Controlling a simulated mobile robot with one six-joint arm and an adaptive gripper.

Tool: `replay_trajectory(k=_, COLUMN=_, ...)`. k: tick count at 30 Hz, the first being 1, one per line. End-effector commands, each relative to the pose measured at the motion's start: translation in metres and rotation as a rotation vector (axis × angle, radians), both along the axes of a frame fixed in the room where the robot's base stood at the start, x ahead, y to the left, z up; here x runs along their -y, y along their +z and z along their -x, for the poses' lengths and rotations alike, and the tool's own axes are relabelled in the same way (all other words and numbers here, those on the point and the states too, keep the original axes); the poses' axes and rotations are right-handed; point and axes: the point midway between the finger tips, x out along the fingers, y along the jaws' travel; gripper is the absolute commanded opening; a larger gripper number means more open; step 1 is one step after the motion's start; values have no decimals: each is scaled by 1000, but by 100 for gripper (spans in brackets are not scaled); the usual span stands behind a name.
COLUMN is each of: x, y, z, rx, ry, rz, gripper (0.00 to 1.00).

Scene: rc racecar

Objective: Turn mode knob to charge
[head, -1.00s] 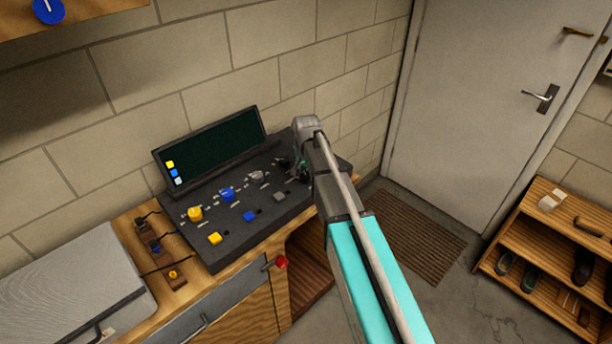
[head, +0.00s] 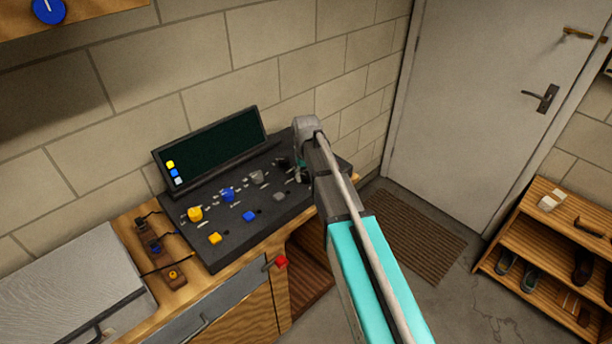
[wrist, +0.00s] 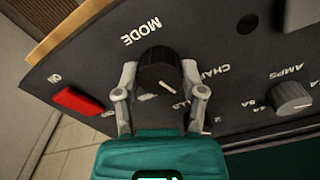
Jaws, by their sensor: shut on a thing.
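The black mode knob (wrist: 158,70) sits on the dark control panel under the printed word MODE in the wrist view. My gripper (wrist: 159,75) is shut on the knob, one finger on each side. The white pointer line on the knob points to the lower right in that view. In the head view my arm hides most of the knob and the fingers.
In the head view the panel also carries a yellow knob (head: 195,213), a blue knob (head: 228,194) and a dark screen (head: 212,146). A block wall stands behind it.

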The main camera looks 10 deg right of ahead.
Motion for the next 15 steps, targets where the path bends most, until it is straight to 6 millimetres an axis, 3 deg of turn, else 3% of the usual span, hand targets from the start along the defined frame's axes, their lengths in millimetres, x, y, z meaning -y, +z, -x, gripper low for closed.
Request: replay_trajectory(k=15, x=0, y=0, z=0, rx=-1, ry=79, rz=0, gripper=5)
